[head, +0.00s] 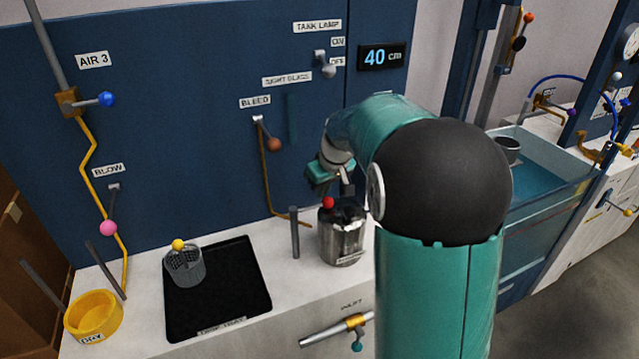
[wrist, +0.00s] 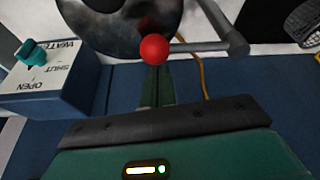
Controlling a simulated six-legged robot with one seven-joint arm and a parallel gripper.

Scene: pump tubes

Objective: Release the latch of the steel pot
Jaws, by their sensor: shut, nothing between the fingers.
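The steel pot (head: 343,240) stands on the white counter, partly behind my arm in the head view. A red ball knob (head: 328,203) sits at its top, taken as its latch handle. In the wrist view the knob (wrist: 154,49) lies in front of the pot's rounded metal top (wrist: 110,18), with a thin grey bar running right from it. My gripper (head: 347,190) is just above the pot. In the wrist view its shut, empty fingers (wrist: 155,80) point at the knob and appear very near it. Whether they touch it I cannot tell.
A grey post (head: 295,232) stands left of the pot and also shows in the wrist view (wrist: 222,25). A black mat (head: 235,285) with a grey mesh cup (head: 184,267) lies further left. A box with a teal switch (wrist: 40,85) is at the wrist view's left. A water tank (head: 550,185) stands right.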

